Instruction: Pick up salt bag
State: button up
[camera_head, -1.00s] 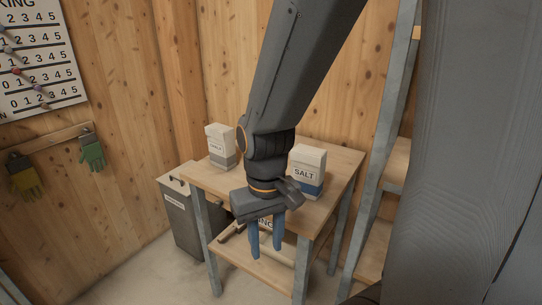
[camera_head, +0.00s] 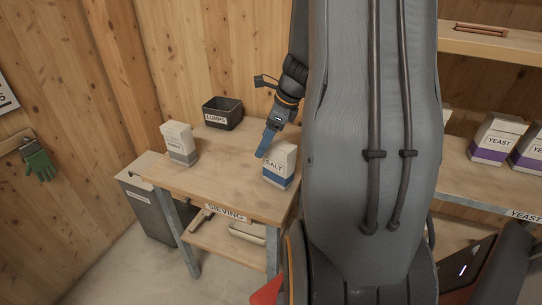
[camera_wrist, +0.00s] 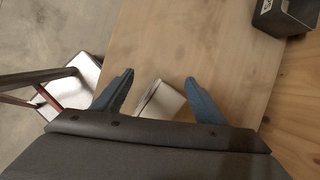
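The salt bag (camera_head: 279,166) is a white box-like bag with a blue lower band and a SALT label. It stands upright near the right front of the wooden table (camera_head: 225,180). My gripper (camera_head: 268,141) has blue fingers and is just behind and above the bag's upper left in the head view. In the wrist view my gripper (camera_wrist: 159,96) is open, with its fingers wide apart. A pale bag top (camera_wrist: 160,101), apparently the salt bag, shows between them with gaps on both sides. Whether the fingers reach down to its height I cannot tell.
Another white bag with a grey band (camera_head: 179,144) stands at the table's left. A black LUMPS bin (camera_head: 222,113) is at the back. A lidded grey bin (camera_head: 150,205) stands left of the table. Shelves with YEAST bags (camera_head: 493,138) are at right.

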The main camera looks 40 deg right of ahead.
aim_at(263, 160)
jog(key=shift+s+d+m, duration=0.8)
jog(key=shift+s+d, duration=0.2)
jog(key=shift+d, duration=0.05)
jog(key=shift+f+p, duration=0.3)
jog(key=x, duration=0.3)
jog(key=a+p+x, duration=0.1)
jog(key=x, duration=0.2)
jog(key=shift+r, duration=0.15)
jog(key=shift+w+f, duration=0.25)
jog(key=shift+f, duration=0.35)
grip_shut()
